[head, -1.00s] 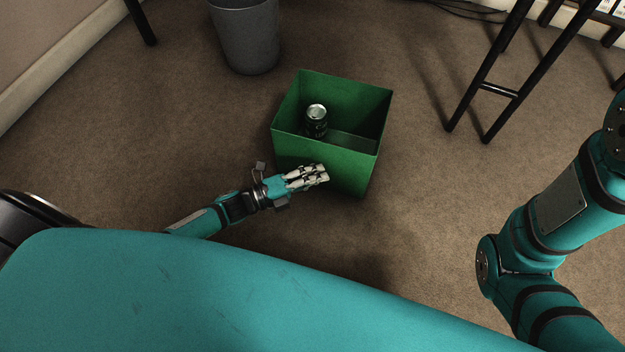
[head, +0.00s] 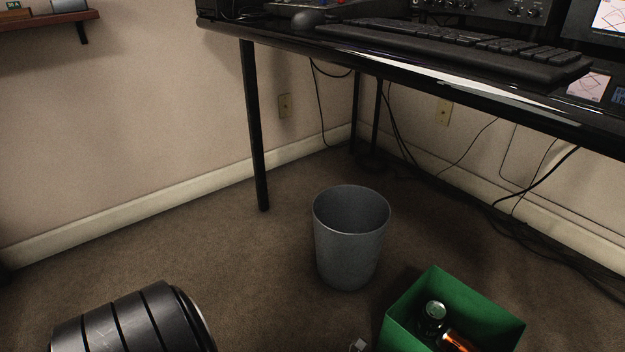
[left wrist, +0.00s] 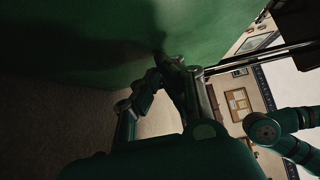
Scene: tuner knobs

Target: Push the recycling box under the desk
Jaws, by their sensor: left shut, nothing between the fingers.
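The green recycling box (head: 408,315) is at the bottom right of the head view, cut off by the lower edge. A can (head: 433,314) and an orange-brown item (head: 458,341) are inside it. The black desk (head: 400,55) stands behind, with open floor beneath it. In the left wrist view the box's green wall (left wrist: 90,40) fills the upper left. My left gripper (left wrist: 168,68) is shut and empty there, close to that wall; I cannot tell whether it touches. The head view does not show its fingers. My right gripper is not in view.
A grey waste bin (head: 348,245) stands on the carpet just left of the box, in front of the desk. A desk leg (head: 254,130) stands behind it to the left. Cables (head: 530,195) hang and lie under the desk at right.

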